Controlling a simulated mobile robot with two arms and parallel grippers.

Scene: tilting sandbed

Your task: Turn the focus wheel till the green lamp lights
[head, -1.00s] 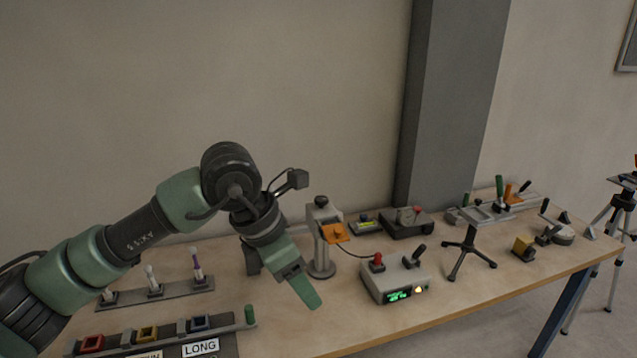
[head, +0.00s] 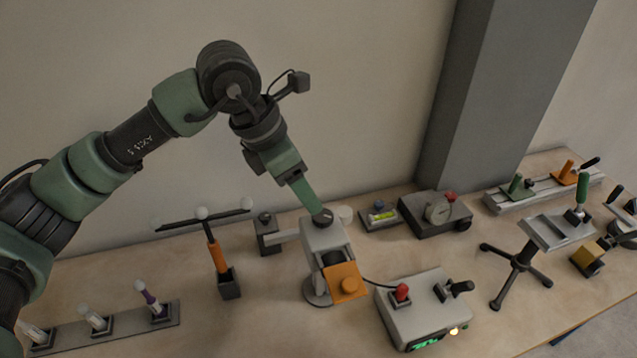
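A grey stand device (head: 322,245) with an orange plate (head: 346,283) on its front stands on the table. A grey control box (head: 402,315) is wired to the device. My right gripper is out of view.
Bare table (head: 270,325) lies in front.

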